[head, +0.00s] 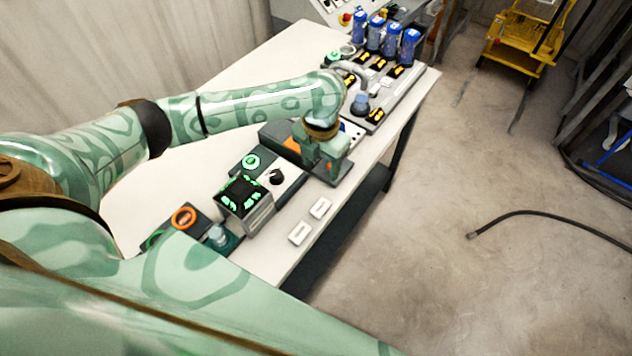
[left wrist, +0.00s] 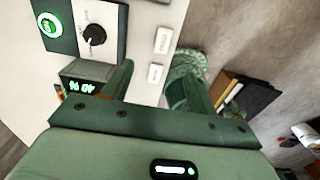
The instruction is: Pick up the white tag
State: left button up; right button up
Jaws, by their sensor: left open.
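Two small white tags lie flat near the front edge of the pale bench, one farther back (head: 320,208) and one nearer (head: 299,232). Both also show in the left wrist view, one higher (left wrist: 163,40) and one lower (left wrist: 155,73). My left gripper (head: 325,165) is open and empty, above the bench and farther back than the tags in the head view. In the left wrist view its two fingers (left wrist: 157,78) stand apart, with the lower tag seen between them. Neither tag appears touched. My right gripper is not in view.
A box with a green display (head: 245,203) stands beside the tags, next to a panel with a black knob (head: 277,177). Several blue-capped cylinders (head: 375,35) stand at the bench's far end. The bench edge drops to open floor on the right, where a black hose (head: 540,213) lies.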

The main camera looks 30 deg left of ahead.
pick_arm(q)
jog(key=b, duration=0.2)
send_over(321, 206)
notch_tip(321, 206, down, 7)
jog(key=f, duration=0.2)
jog(key=f+b, duration=0.1)
jog(key=shift+w+a, duration=0.25)
jog(key=shift+a, duration=0.05)
jog(key=shift+f, duration=0.55)
jog(key=f, duration=0.1)
jog(key=f+b, duration=0.1)
jog(key=f, duration=0.3)
jog(key=shift+s+d+b, duration=0.25)
jog(key=shift+d+b, duration=0.05)
jog(key=shift+b, duration=0.1)
jog(key=shift+r, duration=0.1)
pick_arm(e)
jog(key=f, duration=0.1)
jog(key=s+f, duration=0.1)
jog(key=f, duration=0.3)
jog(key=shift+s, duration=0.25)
pick_arm(q)
jog(key=c, duration=1)
jog(key=shift+c, duration=0.3)
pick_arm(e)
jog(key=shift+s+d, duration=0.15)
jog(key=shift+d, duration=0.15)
pick_arm(q)
jog(key=shift+r, duration=0.1)
